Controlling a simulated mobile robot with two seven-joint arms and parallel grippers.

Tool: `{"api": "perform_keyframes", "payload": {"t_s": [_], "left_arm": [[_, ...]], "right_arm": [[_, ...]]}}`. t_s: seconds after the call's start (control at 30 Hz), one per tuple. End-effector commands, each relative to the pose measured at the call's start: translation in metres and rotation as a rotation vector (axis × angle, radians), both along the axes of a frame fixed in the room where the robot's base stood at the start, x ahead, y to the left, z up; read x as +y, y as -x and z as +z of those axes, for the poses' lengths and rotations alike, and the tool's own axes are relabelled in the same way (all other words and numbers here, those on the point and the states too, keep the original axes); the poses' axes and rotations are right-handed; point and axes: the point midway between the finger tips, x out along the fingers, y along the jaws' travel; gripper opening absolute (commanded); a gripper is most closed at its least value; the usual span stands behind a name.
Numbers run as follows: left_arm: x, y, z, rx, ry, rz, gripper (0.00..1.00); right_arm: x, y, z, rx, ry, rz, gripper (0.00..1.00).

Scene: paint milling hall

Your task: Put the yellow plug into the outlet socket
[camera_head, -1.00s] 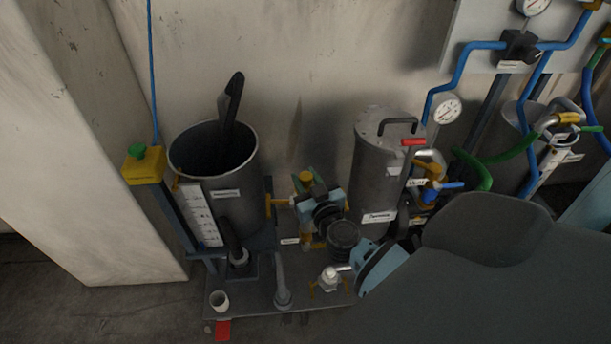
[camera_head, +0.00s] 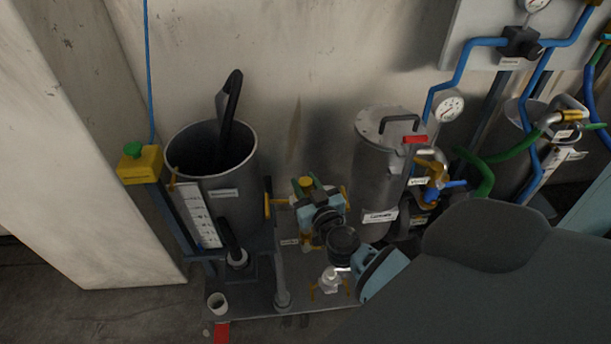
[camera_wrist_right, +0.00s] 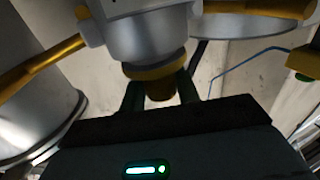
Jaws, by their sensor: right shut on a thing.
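My right gripper (camera_head: 306,185) is between the open tank and the lidded cylinder in the head view, with two green fingers. The fingers are shut on the yellow plug (camera_head: 306,182). In the right wrist view the fingers (camera_wrist_right: 160,94) flank the yellow plug (camera_wrist_right: 158,88), whose wider yellow collar faces a short grey cylinder, which looks like the outlet socket (camera_wrist_right: 150,38). The collar appears close against the cylinder's end; I cannot tell whether the plug is in it. In the head view my gripper hides the socket. My left gripper is not in view.
An open grey tank (camera_head: 215,180) stands left, a lidded cylinder (camera_head: 381,180) right. Yellow handles (camera_head: 270,206) flank my gripper. Bare wall is behind.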

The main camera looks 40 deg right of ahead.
Motion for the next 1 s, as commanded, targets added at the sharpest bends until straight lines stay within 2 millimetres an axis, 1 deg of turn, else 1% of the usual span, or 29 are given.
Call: {"api": "perform_keyframes", "payload": {"t_s": [0.1, 0.13, 0.3, 0.7, 0.77, 0.9, 1.0], "left_arm": [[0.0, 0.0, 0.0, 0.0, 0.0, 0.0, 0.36], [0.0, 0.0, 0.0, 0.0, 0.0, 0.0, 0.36], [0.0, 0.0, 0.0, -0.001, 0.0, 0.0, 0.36], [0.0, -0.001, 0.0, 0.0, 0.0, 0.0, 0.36], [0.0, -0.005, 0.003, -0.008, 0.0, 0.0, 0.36], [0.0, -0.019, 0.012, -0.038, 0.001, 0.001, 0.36], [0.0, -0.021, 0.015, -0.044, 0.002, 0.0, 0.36]], "right_arm": [[0.0, 0.0, 0.001, -0.002, 0.0, 0.0, 0.05], [0.0, 0.0, 0.001, -0.002, 0.0, 0.0, 0.34], [0.0, 0.0, 0.001, -0.001, 0.0, 0.0, 0.56], [0.0, 0.0, 0.0, 0.0, 0.0, 0.0, 0.57], [0.0, 0.002, 0.0, 0.001, 0.0, 0.0, 0.57], [0.007, 0.025, 0.001, 0.002, -0.001, 0.001, 0.57], [0.011, 0.042, 0.001, 0.001, -0.001, 0.0, 0.57]]}}
